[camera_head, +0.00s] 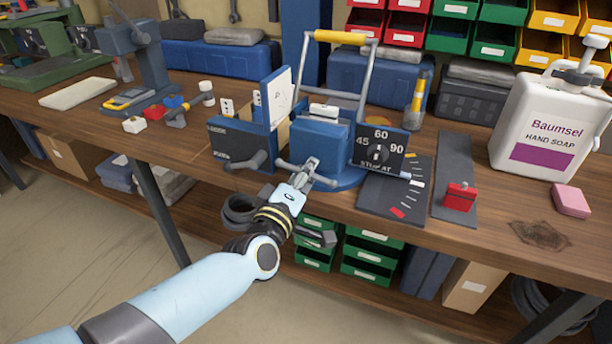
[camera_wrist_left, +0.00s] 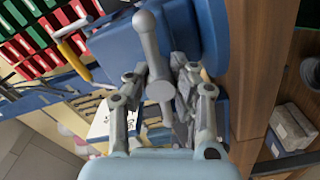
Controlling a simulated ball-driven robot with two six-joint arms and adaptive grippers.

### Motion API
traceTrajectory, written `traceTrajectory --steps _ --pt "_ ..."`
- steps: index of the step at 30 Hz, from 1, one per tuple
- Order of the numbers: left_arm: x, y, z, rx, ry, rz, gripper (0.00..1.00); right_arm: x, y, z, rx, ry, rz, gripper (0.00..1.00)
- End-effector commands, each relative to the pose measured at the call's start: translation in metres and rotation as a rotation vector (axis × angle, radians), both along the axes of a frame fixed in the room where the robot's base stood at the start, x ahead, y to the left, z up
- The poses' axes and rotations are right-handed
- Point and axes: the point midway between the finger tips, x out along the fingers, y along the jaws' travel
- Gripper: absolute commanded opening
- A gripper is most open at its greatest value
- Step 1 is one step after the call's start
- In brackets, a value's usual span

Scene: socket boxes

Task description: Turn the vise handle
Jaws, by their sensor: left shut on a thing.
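The blue vise (camera_head: 318,137) stands at the front edge of the wooden workbench. Its grey vise handle (camera_head: 325,179) is a bar with knobbed ends that sticks out in front of the vise. My left gripper (camera_head: 303,178) reaches up to the handle from the front and is shut on it. The fingers hide part of the handle in the head view. My right gripper is out of view.
A dark dial panel (camera_head: 383,152) stands right of the vise, and a dark lever panel (camera_head: 238,145) stands left. A red block (camera_head: 460,196), a pink block (camera_head: 571,201) and a soap bottle (camera_head: 548,125) are farther right. Green drawers (camera_head: 368,262) sit below the bench.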

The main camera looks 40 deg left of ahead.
Motion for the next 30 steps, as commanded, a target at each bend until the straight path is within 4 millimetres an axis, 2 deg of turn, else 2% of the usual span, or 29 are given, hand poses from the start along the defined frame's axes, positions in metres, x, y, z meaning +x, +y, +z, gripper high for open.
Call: traceTrajectory --steps 12,28,29,30 --pt "0.0014 -0.0005 0.0003 -0.169 -0.041 -0.003 0.00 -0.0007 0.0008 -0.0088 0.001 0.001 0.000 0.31" --pt "0.0021 -0.0005 0.0018 -0.189 -0.047 -0.002 0.00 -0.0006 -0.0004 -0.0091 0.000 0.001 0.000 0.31" --pt "0.0021 -0.0005 0.0019 -0.189 -0.047 -0.002 0.25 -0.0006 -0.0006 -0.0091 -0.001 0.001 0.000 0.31" --pt "0.0021 -0.0005 0.0020 -0.189 -0.047 -0.002 0.30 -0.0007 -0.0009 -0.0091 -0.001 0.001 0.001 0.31"
